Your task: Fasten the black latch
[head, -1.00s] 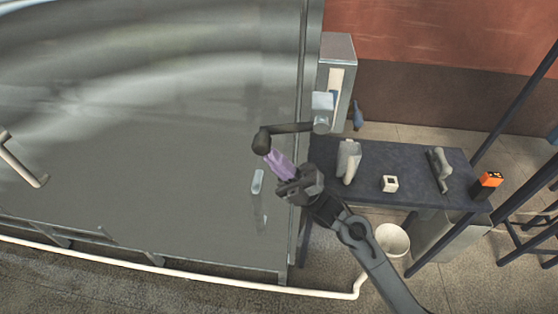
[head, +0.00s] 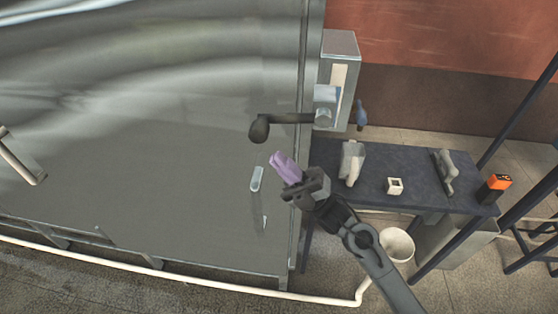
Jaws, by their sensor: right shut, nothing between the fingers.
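The black latch (head: 285,119) is a dark handle with a rounded knob at its left end. It lies roughly level across the edge of the grey metal door (head: 150,130), joined at its right end to a pivot below a grey box (head: 341,70). My right gripper (head: 280,158), with purple fingers, is shut and empty just below the latch. A gap shows between its fingertips and the knob. My left gripper is not in view.
A dark table (head: 405,180) to the right holds a grey-white container (head: 351,162), a small white square block (head: 395,186), a grey tool (head: 446,172) and an orange-black device (head: 494,188). A white bucket (head: 397,244) stands below. Dark posts rise at the right.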

